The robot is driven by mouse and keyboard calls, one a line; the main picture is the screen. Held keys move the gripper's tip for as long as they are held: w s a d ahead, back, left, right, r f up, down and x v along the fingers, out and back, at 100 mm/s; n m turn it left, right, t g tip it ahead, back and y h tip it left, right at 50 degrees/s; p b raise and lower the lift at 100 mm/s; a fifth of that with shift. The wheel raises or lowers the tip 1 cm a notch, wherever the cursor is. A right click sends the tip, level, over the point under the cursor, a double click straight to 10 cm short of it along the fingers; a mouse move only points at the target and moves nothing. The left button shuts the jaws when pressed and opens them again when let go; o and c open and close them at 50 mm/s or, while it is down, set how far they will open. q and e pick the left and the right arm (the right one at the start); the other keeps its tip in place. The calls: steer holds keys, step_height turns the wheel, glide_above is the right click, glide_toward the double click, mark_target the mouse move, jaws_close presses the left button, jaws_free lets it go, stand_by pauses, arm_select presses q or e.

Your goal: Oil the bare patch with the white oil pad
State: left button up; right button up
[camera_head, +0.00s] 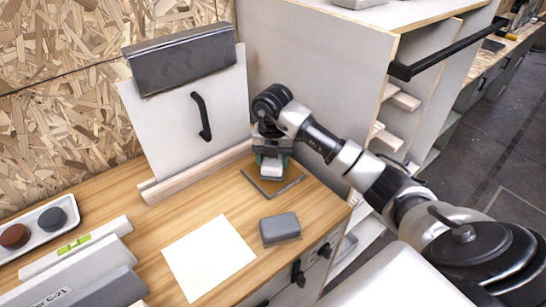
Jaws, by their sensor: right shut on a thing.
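My right gripper (271,152) points down at the back right of the wooden bench. It is shut on a small white pad (271,169), which I take to be the oil pad. The pad is over a flat golden-brown square panel with a dark edge (272,188), and seems to be at or very close to its surface. The gripper and pad cover the panel's back middle. I cannot tell which part of the panel is bare. My left gripper is not in view.
A grey block (280,228) and a white sheet (208,258) lie in front. A pale board with a black handle (201,116) leans behind, with a dark grey bar (182,58) at its top. A tray (36,236) holds round pads at left. A cabinet (325,80) stands close behind my gripper.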

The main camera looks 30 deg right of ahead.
steer(key=shift+f+b, duration=0.4)
steer(key=shift+f, duration=0.2)
stand_by(0.4)
steer(key=shift+f, duration=0.1)
stand_by(0.9)
steer(key=shift+r+p, duration=2.85)
steer(key=shift+r, duration=0.75)
